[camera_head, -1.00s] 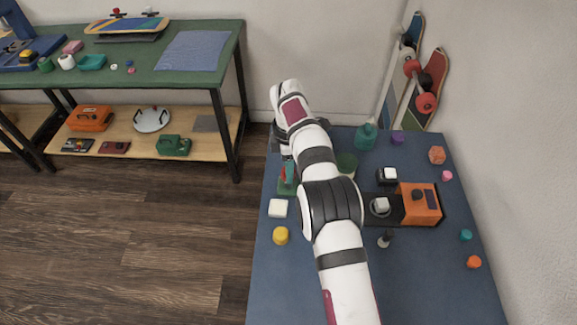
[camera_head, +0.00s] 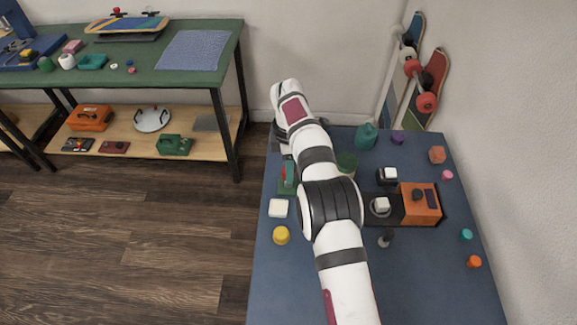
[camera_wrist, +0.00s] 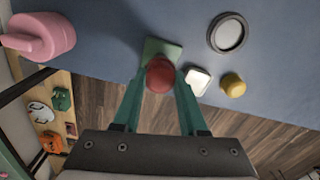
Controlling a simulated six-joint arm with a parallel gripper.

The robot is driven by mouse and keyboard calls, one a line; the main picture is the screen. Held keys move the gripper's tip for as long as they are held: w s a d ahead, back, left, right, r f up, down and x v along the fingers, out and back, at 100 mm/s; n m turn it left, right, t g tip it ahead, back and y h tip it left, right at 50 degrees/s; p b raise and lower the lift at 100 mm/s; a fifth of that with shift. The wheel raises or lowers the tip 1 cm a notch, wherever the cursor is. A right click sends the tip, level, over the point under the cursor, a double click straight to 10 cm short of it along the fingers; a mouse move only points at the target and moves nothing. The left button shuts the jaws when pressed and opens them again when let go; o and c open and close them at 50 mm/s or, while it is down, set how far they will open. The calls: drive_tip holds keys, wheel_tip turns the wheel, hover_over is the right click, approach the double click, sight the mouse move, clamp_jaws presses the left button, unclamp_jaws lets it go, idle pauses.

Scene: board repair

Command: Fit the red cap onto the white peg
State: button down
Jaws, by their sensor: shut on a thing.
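The red cap (camera_wrist: 160,73) is between the two green fingers of my gripper (camera_wrist: 160,84) in the wrist view, and the gripper is shut on it. Beyond the cap is a square green base (camera_wrist: 162,48), partly covered by the cap in this view. The base also shows at the table's left side in the head view (camera_head: 286,190), beside my arm. I cannot pick out the white peg; anything under the cap is hidden. I cannot tell whether the cap touches anything below it.
A white block (camera_head: 278,208) and a yellow cylinder (camera_head: 281,235) stand near the base. A round rimmed dish (camera_wrist: 229,34) and a pink handled thing (camera_wrist: 42,36) show in the wrist view. An orange box (camera_head: 418,204) stands right of my arm. The front of the blue table is clear.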

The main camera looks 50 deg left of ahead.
drive_tip(key=shift+f, duration=1.2)
drive_tip(key=shift+f, duration=0.6)
drive_tip(key=c, duration=0.7)
unclamp_jaws()
drive_tip(key=shift+c, duration=0.2)
drive_tip(key=shift+r, duration=5.55)
